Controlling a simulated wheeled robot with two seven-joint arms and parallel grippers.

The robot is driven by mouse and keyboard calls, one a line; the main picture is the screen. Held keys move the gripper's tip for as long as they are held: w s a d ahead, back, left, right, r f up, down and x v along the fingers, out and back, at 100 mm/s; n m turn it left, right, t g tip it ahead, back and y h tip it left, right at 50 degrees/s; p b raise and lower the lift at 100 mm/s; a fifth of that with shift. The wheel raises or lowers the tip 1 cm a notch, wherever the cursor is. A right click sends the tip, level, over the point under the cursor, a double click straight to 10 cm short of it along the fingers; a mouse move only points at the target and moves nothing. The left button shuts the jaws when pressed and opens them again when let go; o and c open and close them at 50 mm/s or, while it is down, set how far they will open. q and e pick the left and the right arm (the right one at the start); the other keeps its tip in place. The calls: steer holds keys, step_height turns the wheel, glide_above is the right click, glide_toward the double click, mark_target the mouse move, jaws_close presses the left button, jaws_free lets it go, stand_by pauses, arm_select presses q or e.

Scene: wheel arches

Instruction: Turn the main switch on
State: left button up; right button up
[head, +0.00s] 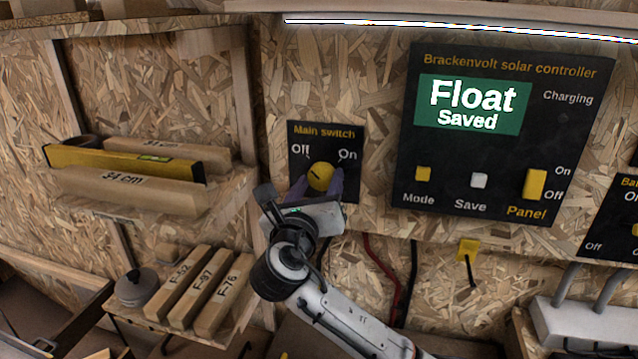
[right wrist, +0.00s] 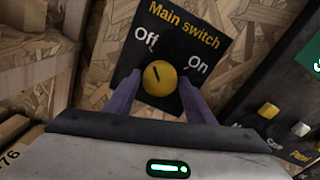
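The main switch is a yellow round knob (head: 320,176) on a small black panel (head: 348,140), with "Off" at upper left and "On" at upper right. In the right wrist view the dark mark on the knob (right wrist: 160,77) points up and left, toward "Off". My right gripper (head: 318,185) is at the knob, its purple fingers on either side. In the right wrist view the fingers of this gripper (right wrist: 160,87) look spread, with narrow gaps to the knob; I cannot tell whether either touches it. My left gripper is not in view.
A black solar controller panel (head: 550,110) is right of the switch; its display (head: 473,104) reads "Float Saved". A shelf at left holds labelled wood blocks (head: 135,192) and a yellow level (head: 125,163). Cables (head: 384,270) hang below the panels.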

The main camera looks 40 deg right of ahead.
steer(key=c, duration=0.6)
